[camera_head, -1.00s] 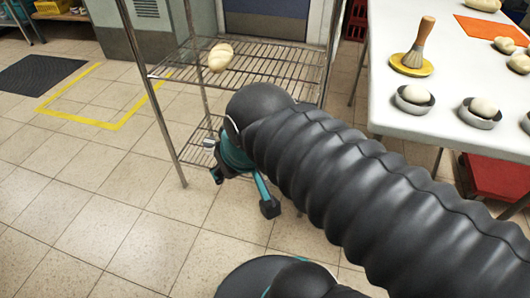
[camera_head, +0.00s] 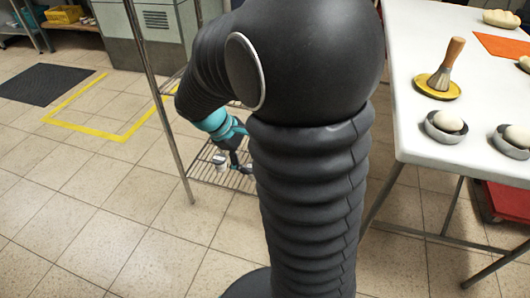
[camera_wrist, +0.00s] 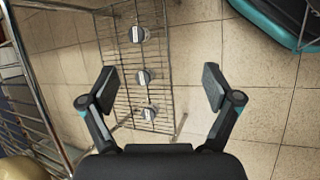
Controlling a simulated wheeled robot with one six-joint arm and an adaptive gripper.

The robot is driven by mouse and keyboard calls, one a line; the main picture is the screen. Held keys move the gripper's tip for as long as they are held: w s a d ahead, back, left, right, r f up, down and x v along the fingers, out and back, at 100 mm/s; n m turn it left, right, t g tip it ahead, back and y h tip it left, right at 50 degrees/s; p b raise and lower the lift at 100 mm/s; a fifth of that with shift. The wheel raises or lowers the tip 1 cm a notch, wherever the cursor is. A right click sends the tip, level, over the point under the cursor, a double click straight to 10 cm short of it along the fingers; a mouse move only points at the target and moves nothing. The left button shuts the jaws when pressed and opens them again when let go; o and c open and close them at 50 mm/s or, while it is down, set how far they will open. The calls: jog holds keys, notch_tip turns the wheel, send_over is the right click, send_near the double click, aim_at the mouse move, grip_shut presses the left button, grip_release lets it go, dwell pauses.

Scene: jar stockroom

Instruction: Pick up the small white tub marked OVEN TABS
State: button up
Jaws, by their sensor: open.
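Three small round tubs stand in a row on the lower wire shelf (camera_wrist: 122,104) in the wrist view: a far one (camera_wrist: 138,34), a middle one (camera_wrist: 143,77) and a near one (camera_wrist: 148,113). Each shows a dark grey top with a white patch; the lettering is too small to read, so I cannot tell which is OVEN TABS. My gripper (camera_wrist: 160,88) is open and empty above the shelf, its fingers spread to either side of the row's near part. In the head view one white tub (camera_head: 220,160) shows beside my gripper (camera_head: 238,163); my arm hides the others.
The rack's chrome post (camera_head: 158,100) stands left of my arm. A pale loaf (camera_wrist: 22,168) lies at the wrist view's lower left. A white table (camera_head: 420,60) with dough balls in tins and a brush is on the right.

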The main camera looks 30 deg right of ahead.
jog(key=w+d+f+n+g+h, duration=0.1)
jog(key=w+d+f+n+h, duration=0.2)
jog(key=f, duration=0.6)
jog(key=w+d+f+n+h, duration=0.2)
jog(key=w+d+f+n, duration=0.15)
jog(key=f, duration=0.45)
jog(key=w+d+f+n+g+h, duration=0.15)
jog(key=w+f+n, duration=0.25)
jog(key=f, duration=0.5)
jog(key=shift+t+h, duration=0.45)
jog(key=x, duration=0.8)
jog(key=shift+s+d, duration=0.1)
jog(key=shift+d, duration=0.3)
jog(key=shift+f+x, duration=0.15)
jog(key=shift+x, duration=1.15)
jog(key=shift+f+x, duration=0.15)
jog(key=shift+x, duration=1.1)
jog(key=shift+s+a, duration=0.1)
jog(key=shift+a, duration=0.05)
jog(key=c, duration=1.4)
